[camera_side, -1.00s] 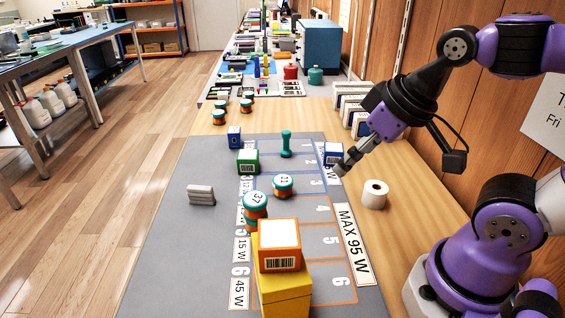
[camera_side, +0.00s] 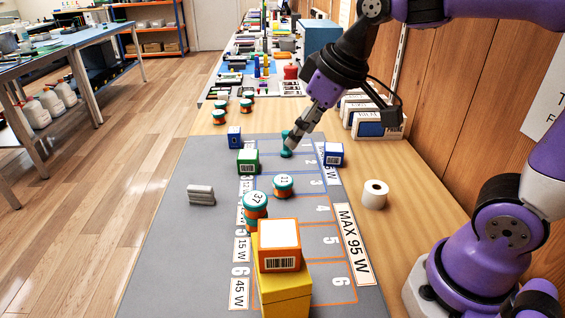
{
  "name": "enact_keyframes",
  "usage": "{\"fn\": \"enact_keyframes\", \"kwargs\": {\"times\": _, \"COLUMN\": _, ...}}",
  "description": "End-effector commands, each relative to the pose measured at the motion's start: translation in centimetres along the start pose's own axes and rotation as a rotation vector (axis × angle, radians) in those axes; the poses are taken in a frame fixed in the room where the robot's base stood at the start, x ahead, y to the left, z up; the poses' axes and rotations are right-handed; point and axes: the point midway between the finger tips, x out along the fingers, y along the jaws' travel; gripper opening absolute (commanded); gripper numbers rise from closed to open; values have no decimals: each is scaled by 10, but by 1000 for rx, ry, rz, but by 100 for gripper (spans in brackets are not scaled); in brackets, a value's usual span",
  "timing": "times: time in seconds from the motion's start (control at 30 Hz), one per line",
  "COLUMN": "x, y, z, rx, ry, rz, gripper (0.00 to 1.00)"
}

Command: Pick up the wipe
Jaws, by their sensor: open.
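A grey, layered block (camera_side: 201,195), which looks like a folded wipe, lies on the left part of the grey mat (camera_side: 180,250). My gripper (camera_side: 291,143) is open, pointing down and to the left at the far end of the mat. Its fingertips are at the teal spool-shaped piece (camera_side: 286,153) and partly hide it. I cannot tell whether they touch it. My gripper is well to the right of and beyond the grey block.
Green (camera_side: 248,161) and blue (camera_side: 333,153) boxes stand near the teal piece. Round jars (camera_side: 283,185) and an orange box (camera_side: 279,245) on a yellow box (camera_side: 284,292) stand nearer. A white roll (camera_side: 375,194) is right of the mat. The mat's left side is mostly clear.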

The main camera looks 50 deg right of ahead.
Motion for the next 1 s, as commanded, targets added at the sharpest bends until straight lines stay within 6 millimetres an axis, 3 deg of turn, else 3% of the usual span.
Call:
{"fn": "enact_keyframes", "kwargs": {"times": 0.1, "x": 32, "y": -4, "z": -46, "rx": -104, "ry": -27, "rz": -50, "gripper": 56}}
{"fn": "enact_keyframes", "kwargs": {"times": 0.2, "x": 66, "y": -8, "z": -78, "rx": -189, "ry": -41, "rz": -91, "gripper": 56}}
{"fn": "enact_keyframes", "kwargs": {"times": 0.4, "x": 132, "y": -19, "z": -112, "rx": -325, "ry": -54, "rz": -160, "gripper": 56}}
{"fn": "enact_keyframes", "kwargs": {"times": 0.8, "x": 195, "y": -30, "z": -117, "rx": -383, "ry": -59, "rz": -192, "gripper": 56}}
{"fn": "enact_keyframes", "kwargs": {"times": 1.0, "x": 215, "y": -34, "z": -115, "rx": -382, "ry": -57, "rz": -191, "gripper": 56}}
